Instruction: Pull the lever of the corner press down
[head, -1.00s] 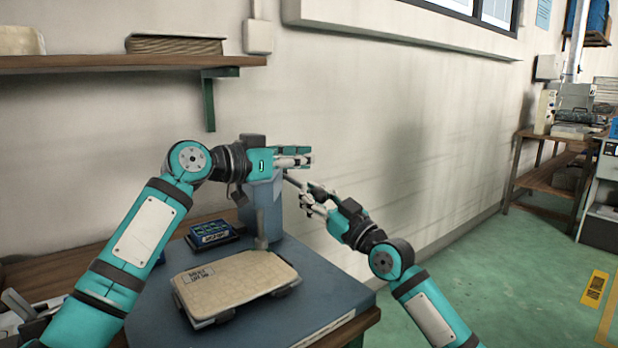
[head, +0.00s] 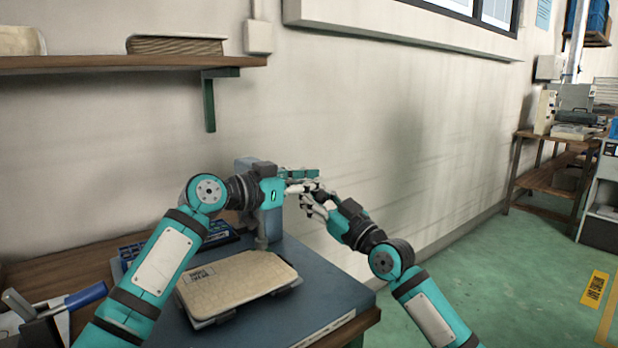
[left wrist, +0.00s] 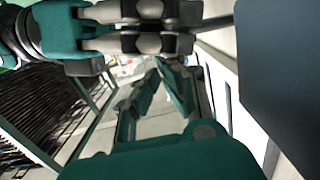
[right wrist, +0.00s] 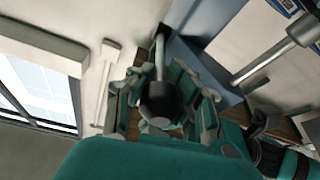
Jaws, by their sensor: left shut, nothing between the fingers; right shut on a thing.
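The corner press (head: 272,224) is a blue-grey column on the blue bench top, partly hidden behind my left gripper. My right gripper (head: 309,200) is shut on the lever's knob end. My left gripper (head: 312,181) is shut and empty, just above the right one; its fingers (left wrist: 150,28) also show in the left wrist view.
A blue tray (head: 205,238) stands behind the panel, partly covered by my left arm. Tools with a blue handle (head: 85,295) lie at the left. The wall is close behind the press; a shelf (head: 120,62) hangs above. Green floor is open at the right.

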